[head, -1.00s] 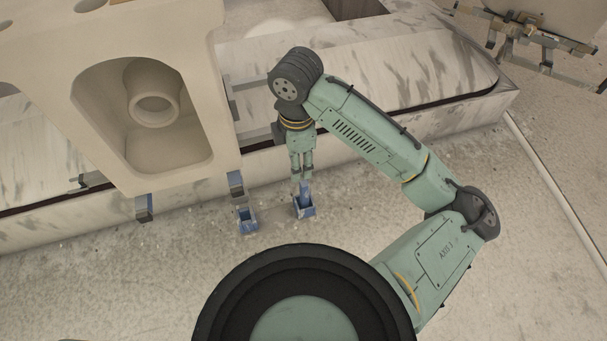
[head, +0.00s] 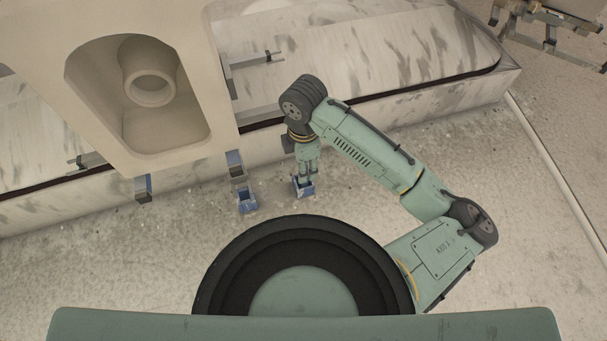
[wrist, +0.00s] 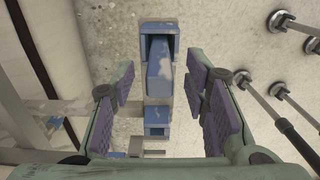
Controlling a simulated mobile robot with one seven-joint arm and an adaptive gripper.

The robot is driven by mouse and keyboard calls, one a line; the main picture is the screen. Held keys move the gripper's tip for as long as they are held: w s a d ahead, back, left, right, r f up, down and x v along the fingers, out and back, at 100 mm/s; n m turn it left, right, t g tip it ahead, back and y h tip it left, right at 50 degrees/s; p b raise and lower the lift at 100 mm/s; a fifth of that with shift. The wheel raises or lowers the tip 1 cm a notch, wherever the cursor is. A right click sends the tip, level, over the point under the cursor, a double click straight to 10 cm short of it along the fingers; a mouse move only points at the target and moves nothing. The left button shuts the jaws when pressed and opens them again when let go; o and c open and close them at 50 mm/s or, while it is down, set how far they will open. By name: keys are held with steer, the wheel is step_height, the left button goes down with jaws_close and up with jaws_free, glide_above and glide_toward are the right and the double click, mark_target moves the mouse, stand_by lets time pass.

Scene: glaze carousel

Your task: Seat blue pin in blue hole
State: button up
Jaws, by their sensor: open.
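My gripper (head: 307,178) points down over a small blue open-topped holder (head: 304,191) on the floor beside the pale bench. In the wrist view the gripper (wrist: 163,97) is open, with purple pads left and right. A blue pin (wrist: 158,65) stands in the blue-lined holder (wrist: 159,28) and shows in the gap between the fingers. Neither pad clearly touches it. In the head view the fingers hide most of the pin. I cannot tell which opening is the blue hole.
A second blue open box (head: 247,203) stands just left of the holder. Brackets with blue parts (head: 236,166) (head: 143,188) hang by the large cream housing (head: 190,120). The wrist view shows metal rods (wrist: 285,100) at right.

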steer(key=shift+c, duration=0.4)
jaws_close()
stand_by(0.5)
